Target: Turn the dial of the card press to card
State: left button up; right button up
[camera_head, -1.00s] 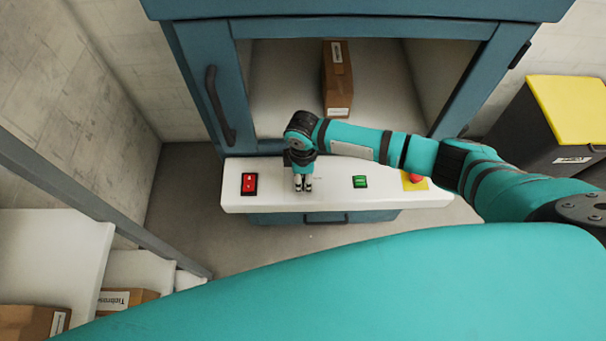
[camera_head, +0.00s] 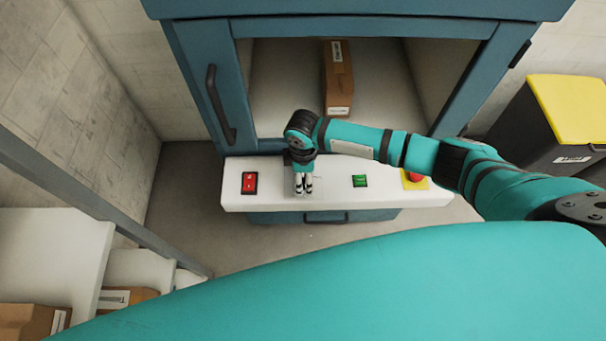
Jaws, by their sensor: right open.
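The card press (camera_head: 335,218) is a blue-green cabinet with a white front panel (camera_head: 335,200). My right gripper (camera_head: 304,190) points down at this panel, between the red switch and the green button. Its two fingers are slightly apart. The dial cannot be made out; the gripper and wrist cover that part of the panel. Whether the fingers touch anything cannot be told. My left gripper is out of view.
The panel carries a red rocker switch (camera_head: 249,183), a green button (camera_head: 360,181) and a red stop button on yellow (camera_head: 415,182), partly behind my arm. A brown box (camera_head: 338,80) lies in the open cabinet. A yellow-lidded bin (camera_head: 570,108) stands right; shelves with boxes stand left.

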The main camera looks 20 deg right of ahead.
aim_at(303, 178)
notch_tip(303, 178, up, 12)
dwell(0.4)
dwell(0.4)
jog(key=s+a+f+m+t+y, duration=0.1)
jog(key=s+a+m+t+y, duration=0.2)
jog(key=s+a, duration=0.55)
jog(key=s+d+m+h, duration=0.3)
jog(key=s+d+m, duration=0.75)
jog(key=d, duration=0.55)
notch_tip(303, 178, down, 27)
jog(key=s, duration=0.3)
jog(key=s+d+f+g, duration=0.2)
jog(key=s+d+f, duration=0.1)
jog(key=s+f, duration=1.2)
jog(key=shift+s+n, duration=0.45)
jog(key=shift+s, duration=0.05)
